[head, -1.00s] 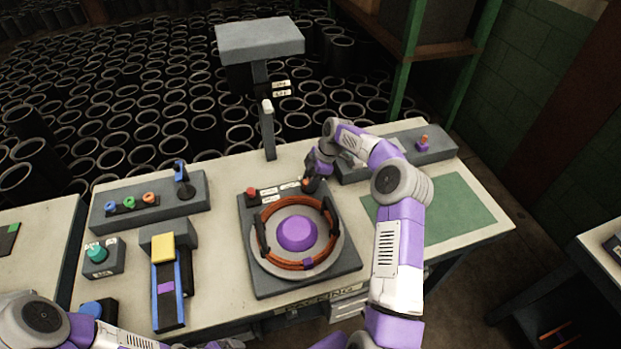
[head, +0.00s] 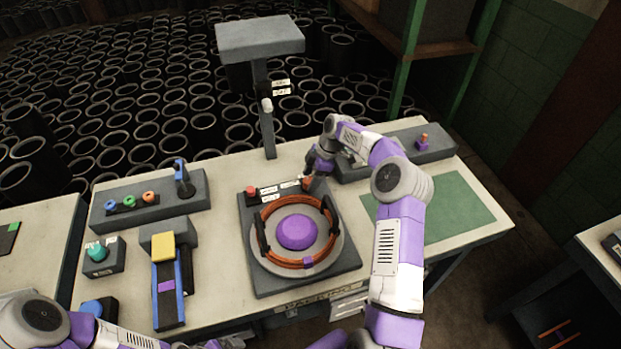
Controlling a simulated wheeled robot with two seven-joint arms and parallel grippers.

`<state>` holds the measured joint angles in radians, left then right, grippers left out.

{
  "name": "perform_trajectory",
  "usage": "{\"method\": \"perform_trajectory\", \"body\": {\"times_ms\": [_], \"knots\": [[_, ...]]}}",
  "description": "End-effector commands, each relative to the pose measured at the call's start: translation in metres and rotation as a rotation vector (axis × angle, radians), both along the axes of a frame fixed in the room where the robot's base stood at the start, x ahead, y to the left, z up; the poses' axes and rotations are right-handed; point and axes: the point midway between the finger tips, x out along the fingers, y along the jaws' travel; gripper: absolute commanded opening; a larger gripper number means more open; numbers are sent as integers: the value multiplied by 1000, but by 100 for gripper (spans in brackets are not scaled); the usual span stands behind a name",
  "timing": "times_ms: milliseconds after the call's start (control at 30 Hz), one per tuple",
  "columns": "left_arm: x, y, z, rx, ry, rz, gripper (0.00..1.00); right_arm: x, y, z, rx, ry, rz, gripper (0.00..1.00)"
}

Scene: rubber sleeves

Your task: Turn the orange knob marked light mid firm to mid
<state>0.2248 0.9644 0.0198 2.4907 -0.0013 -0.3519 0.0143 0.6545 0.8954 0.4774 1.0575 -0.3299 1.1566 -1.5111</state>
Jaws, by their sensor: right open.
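The orange knob (head: 307,181) sits at the back right corner of the dark base plate (head: 262,286), behind the round turntable. Its markings are too small to read. My right gripper (head: 309,178) is open, pointing down right at the knob, with its fingers partly hiding it. I cannot tell whether the fingers touch the knob. My left arm (head: 55,325) shows at the bottom left; its gripper is not clearly in view.
A red button (head: 251,190) and white labels lie left of the knob. A purple dome (head: 297,232) inside an orange ring (head: 287,263) with black clamps stands in front. A grey post (head: 268,135) rises behind. A green mat (head: 450,205) at the right is clear.

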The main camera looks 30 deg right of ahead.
Motion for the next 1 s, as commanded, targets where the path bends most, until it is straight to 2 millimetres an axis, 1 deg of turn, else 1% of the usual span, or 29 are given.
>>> {"method": "perform_trajectory", "body": {"times_ms": [33,200,300,400,533,1000], "knots": [[0,0,2,0,0,0,100,0,-4,8,-2,-3,-2,67],[0,0,7,0,0,0,100,-4,-15,36,-3,-3,-2,67],[0,0,9,0,0,0,100,-6,-20,50,-2,-2,-2,67],[0,0,10,0,0,0,100,-7,-23,59,-2,-1,-1,67],[0,0,10,0,0,0,100,-8,-25,63,-1,0,0,67],[0,0,10,0,0,0,100,-8,-25,63,-1,0,0,67]]}}
